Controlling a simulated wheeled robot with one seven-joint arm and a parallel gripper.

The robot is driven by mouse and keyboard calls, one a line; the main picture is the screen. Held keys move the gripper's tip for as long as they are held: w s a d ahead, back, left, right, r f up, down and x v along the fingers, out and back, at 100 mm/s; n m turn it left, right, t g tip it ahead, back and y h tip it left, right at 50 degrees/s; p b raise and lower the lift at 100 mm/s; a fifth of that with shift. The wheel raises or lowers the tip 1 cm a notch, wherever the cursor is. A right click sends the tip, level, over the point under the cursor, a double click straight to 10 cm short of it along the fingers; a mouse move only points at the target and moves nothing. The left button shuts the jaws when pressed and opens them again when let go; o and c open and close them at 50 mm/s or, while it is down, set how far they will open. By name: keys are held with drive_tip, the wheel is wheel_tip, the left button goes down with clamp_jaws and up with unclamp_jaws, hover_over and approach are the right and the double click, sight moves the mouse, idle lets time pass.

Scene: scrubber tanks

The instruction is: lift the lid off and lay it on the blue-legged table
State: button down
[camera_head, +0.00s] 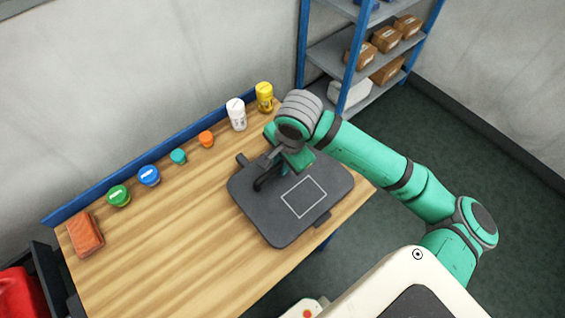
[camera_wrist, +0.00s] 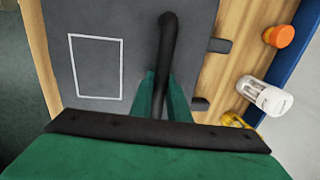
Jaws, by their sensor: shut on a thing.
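The lid (camera_head: 262,217) is a dark grey rounded slab with a white rectangle outline and small tabs at its edges. It lies flat at the right part of the wooden table (camera_head: 165,240), on or just above the top; I cannot tell if it touches. My gripper (camera_head: 280,167) is over the lid, shut on its black bar handle (camera_head: 262,183). In the wrist view the lid (camera_wrist: 98,70) fills the left, and the green fingers of my gripper (camera_wrist: 165,98) close around the handle (camera_wrist: 168,35).
Along the table's back stand a yellow jar (camera_head: 264,97), a white jar (camera_head: 236,114), an orange cap (camera_head: 206,139) and several other lidded containers. A red-brown block (camera_head: 84,235) lies at the left end. A shelf rack (camera_head: 345,65) stands behind right. The table's middle is clear.

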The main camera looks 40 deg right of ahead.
drive_tip(key=c, duration=1.6)
unclamp_jaws()
drive_tip(key=shift+o, duration=0.6)
drive_tip(key=o, duration=0.4)
drive_tip(key=shift+c, duration=0.2)
drive_tip(key=shift+r, duration=0.1)
drive_tip(key=shift+s+r, duration=0.2)
drive_tip(key=shift+r, duration=0.9)
drive_tip(key=shift+s+r, duration=0.2)
drive_tip(key=shift+r, duration=0.9)
drive_tip(key=shift+r, duration=0.1)
